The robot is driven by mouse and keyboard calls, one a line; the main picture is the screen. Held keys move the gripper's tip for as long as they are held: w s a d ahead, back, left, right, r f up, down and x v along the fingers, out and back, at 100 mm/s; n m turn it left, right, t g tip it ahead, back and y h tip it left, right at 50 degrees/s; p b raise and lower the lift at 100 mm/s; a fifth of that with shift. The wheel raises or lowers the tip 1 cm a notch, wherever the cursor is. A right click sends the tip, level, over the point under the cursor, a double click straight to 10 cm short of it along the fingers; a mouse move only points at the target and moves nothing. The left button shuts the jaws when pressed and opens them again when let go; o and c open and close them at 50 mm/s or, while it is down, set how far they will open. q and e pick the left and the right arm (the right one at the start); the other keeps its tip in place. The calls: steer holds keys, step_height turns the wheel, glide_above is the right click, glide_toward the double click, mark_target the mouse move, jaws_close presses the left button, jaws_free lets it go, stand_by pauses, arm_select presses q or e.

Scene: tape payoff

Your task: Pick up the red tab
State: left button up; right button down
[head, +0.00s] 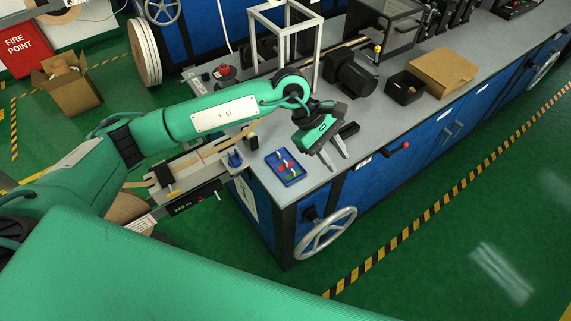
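A small blue tray (268,158) lies on the grey bench top near its front left corner. Small red, green and white pieces lie in it; a red piece (283,164), which may be the red tab, shows near the middle. Its exact shape is too small to tell. My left gripper (338,161) is to the right of the tray, above the bench near its front edge. Its two fingers are apart with nothing visible between them. My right gripper is not in view.
A black open box (405,88) and a cardboard box (442,72) stand farther back on the bench. A grey frame (318,50) and a dark motor-like unit (352,75) stand behind my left arm. A handwheel (326,233) sticks out from the bench front.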

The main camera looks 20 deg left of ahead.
arm_select(q)
steer(key=w+a+m+t+y, duration=0.1)
steer(key=w+a+y, duration=0.2)
steer(key=a, duration=0.4)
steer(key=w+a+y, duration=0.3)
steer(key=a+y, duration=0.1)
steer(key=a, duration=0.3)
steer(key=p, duration=0.3)
glide_above(285, 164)
steer(key=w+a, duration=0.1)
steer(key=w, duration=0.1)
steer(key=f, duration=0.8)
steer(key=shift+s+f, duration=0.2)
steer(key=f+p, duration=0.1)
steer(key=f, duration=0.1)
steer(key=s+f+p, duration=0.1)
steer(key=f, duration=0.1)
steer(key=shift+d+f+p, duration=0.2)
steer(key=shift+p, duration=0.15)
steer(key=shift+w+f, duration=0.15)
steer(key=shift+f, duration=0.3)
steer(key=shift+c, duration=0.4)
jaws_close()
